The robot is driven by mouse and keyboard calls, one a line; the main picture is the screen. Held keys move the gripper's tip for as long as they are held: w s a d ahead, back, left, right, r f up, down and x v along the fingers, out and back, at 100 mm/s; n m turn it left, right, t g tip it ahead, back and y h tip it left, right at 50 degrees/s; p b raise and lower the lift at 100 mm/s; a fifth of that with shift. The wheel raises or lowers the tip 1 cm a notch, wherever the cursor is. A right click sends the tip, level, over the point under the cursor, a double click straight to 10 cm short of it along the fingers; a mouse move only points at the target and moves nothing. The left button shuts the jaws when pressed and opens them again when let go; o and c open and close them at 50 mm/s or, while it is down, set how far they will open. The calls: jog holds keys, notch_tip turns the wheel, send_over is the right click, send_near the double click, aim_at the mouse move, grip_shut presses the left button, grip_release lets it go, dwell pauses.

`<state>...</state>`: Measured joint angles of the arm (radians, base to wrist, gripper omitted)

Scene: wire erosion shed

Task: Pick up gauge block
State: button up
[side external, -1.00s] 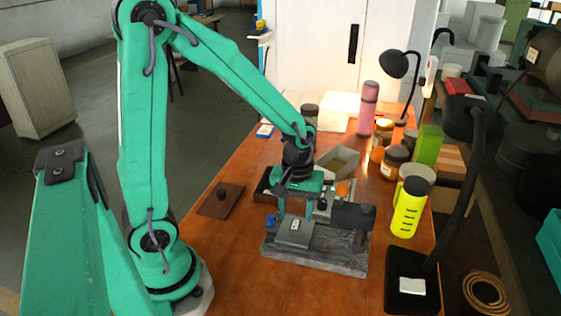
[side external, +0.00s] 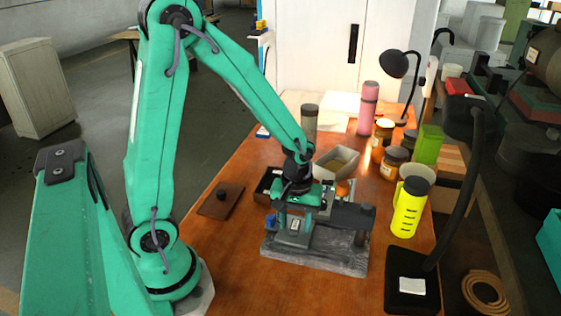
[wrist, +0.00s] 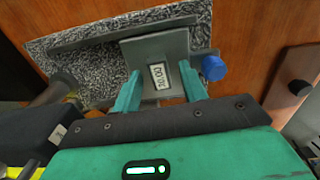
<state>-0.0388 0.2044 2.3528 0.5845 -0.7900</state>
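The gauge block, a grey block with a white numbered label, sits on the speckled granite plate in the side view (side external: 294,238) and in the wrist view (wrist: 152,48). My gripper (side external: 294,222) is low over it, pointing down. In the wrist view the two teal fingers of my gripper (wrist: 160,72) are apart, one on each side of the label at the block's near part. Whether either finger touches the block, I cannot tell. The granite plate (side external: 338,262) lies on the wooden bench.
A blue knob (wrist: 213,68) stands close beside the right finger. A grey open tray (side external: 335,162), yellow bottle (side external: 408,208) and dark knobbed board (side external: 220,200) stand around.

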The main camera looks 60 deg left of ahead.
aim_at(296, 224)
grip_shut()
jog(key=shift+r, duration=0.2)
jog(key=shift+r, duration=0.85)
notch_tip(296, 224, up, 2)
jog(key=s+d+r, duration=0.5)
jog(key=d+r, duration=0.2)
jog(key=d, duration=0.3)
jog(key=shift+s+d, duration=0.15)
jog(key=shift+s, duration=0.15)
